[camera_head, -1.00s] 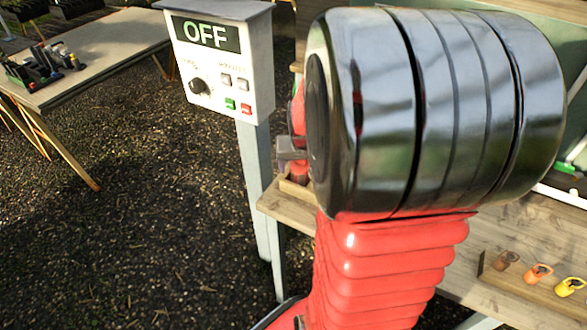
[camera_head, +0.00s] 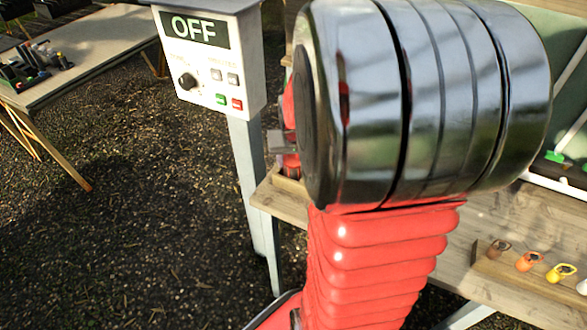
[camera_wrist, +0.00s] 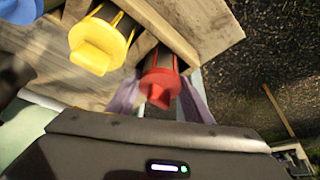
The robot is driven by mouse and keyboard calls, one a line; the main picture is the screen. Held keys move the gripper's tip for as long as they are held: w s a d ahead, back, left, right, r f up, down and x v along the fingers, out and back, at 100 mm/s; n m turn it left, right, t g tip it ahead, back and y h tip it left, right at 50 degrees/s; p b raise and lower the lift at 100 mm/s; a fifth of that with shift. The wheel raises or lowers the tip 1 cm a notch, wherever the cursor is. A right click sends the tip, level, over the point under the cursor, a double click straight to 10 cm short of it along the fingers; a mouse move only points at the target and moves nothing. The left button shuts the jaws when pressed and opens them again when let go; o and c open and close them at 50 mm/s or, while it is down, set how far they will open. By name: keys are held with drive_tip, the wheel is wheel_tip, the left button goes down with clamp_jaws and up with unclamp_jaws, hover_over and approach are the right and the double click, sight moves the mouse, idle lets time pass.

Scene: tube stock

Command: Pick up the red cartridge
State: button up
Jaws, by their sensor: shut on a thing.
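In the head view my own arm hides most of the gripper and the cartridge.
A yellow cartridge (camera_wrist: 97,45) lies close to the left, with a wooden divider between, and a blue one (camera_wrist: 15,10) beyond. A control box reading OFF (camera_head: 208,65) stands left of the bench (camera_head: 280,203). Several coloured rings, one orange (camera_head: 530,261), sit at right.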

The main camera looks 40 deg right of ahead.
drive_tip(key=shift+c, duration=1.1)
drive_tip(key=shift+r, duration=0.1)
wheel_tip(320, 180, up, 10)
drive_tip(key=shift+f, duration=0.1)
drive_tip(key=shift+r, duration=2.5)
